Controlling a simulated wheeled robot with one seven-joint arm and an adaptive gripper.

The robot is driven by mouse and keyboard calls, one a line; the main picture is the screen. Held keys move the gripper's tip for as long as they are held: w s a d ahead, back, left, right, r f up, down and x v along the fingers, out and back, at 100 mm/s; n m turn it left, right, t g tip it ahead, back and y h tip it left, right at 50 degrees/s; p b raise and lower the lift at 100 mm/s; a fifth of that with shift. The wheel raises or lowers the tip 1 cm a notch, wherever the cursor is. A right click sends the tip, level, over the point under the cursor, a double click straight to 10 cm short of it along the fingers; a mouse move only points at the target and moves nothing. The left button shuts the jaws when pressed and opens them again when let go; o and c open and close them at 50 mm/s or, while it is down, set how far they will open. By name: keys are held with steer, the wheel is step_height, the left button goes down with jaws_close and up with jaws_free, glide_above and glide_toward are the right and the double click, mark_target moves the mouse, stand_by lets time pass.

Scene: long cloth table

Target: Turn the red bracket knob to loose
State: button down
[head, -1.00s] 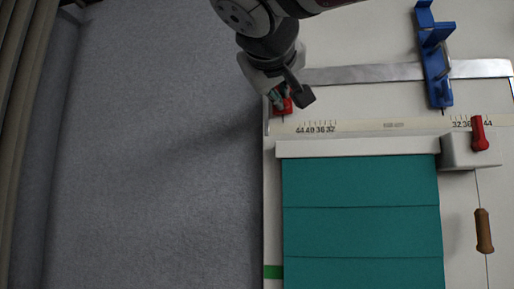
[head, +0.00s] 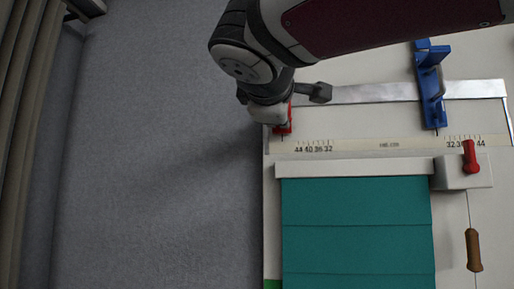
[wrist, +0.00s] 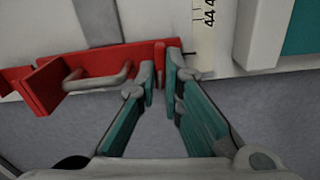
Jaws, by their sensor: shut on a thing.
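The red bracket (wrist: 95,75) lies across the upper left of the wrist view, with a grey bent wire handle on its face. Its small upright red knob (wrist: 160,54) is at the right end. My gripper (wrist: 160,68) has its two teal-padded fingers on either side of this knob, closed on it at the tips. In the head view the red bracket (head: 284,122) shows only in part at the left end of the metal rail; my wrist hides the rest and the fingertips. The knob's turn angle is hard to tell.
A blue bracket (head: 431,88) sits on the metal rail (head: 370,93) to the right. A printed scale (head: 390,145) runs below the rail. A white box (head: 450,174) with a red lever (head: 470,157) stands right of the teal panels (head: 355,225). Grey floor lies left.

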steer(key=shift+n, duration=0.5)
stand_by(0.3)
steer(key=c, duration=1.7)
jaws_free()
